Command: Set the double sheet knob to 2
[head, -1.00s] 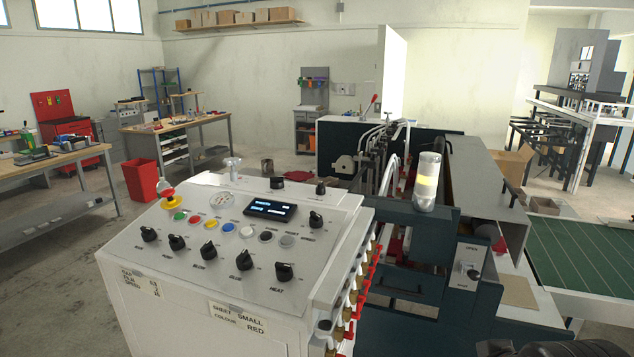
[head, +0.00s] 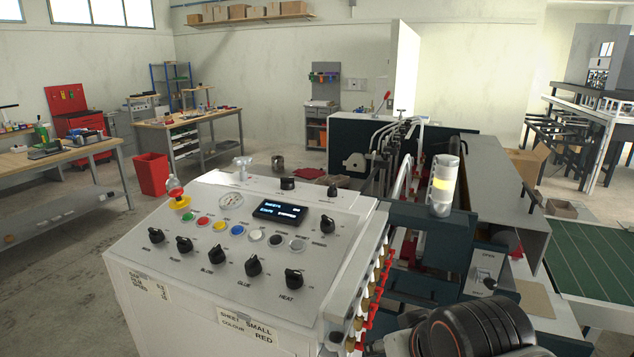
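The control panel (head: 225,215) has several black knobs. The front row holds several, with GLUE (head: 253,266) and HEAT (head: 294,278) at its right end. Another knob (head: 327,224) sits right of the display, and two more, one (head: 287,184) and another (head: 332,191), stand along the back edge. A separate knob (head: 489,283) is on a grey plate on the machine's side. I cannot tell which is the double sheet knob or read its setting; most labels are too small. Part of my arm shows at the lower right; my gripper is out of view.
The panel also has a lit display (head: 280,211), coloured buttons, a gauge (head: 231,200) and a red-and-yellow emergency stop (head: 178,195). Red-handled valves (head: 378,290) line the cabinet's right side. Open floor lies to the left.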

